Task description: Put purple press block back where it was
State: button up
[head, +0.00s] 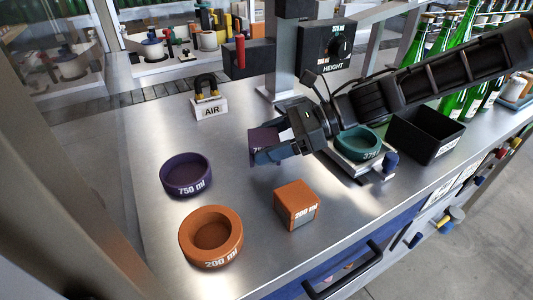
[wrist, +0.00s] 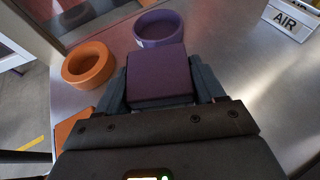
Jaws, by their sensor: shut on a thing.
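The purple press block (head: 264,141) is held in my gripper (head: 275,150), which is shut on it above the steel table. In the wrist view the purple block (wrist: 160,78) sits between the two fingers of my gripper (wrist: 160,90). A purple ring holder marked 750 ml (head: 186,180) stands on the table to the left of the block, apart from it. The same holder (wrist: 158,29) shows just beyond the block in the wrist view. Its inside looks empty in the head view.
An orange 200 ml holder (head: 211,236) and an orange 200 ml block (head: 296,204) are at the front. The AIR sign (head: 211,107) stands behind. Table around the purple holder is clear.

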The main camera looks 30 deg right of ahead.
aim_at(266, 172)
jog(key=shift+a+f+p, duration=0.1)
jog(key=shift+f+p, duration=0.3)
jog(key=shift+f, duration=1.65)
jog(key=shift+f, duration=0.2)
jog(key=o, duration=1.1)
jog(key=shift+r, duration=0.1)
jog(key=shift+r, duration=0.2)
jog(key=b+v, duration=0.2)
jog(key=v, duration=1)
jog(key=shift+b, duration=0.4)
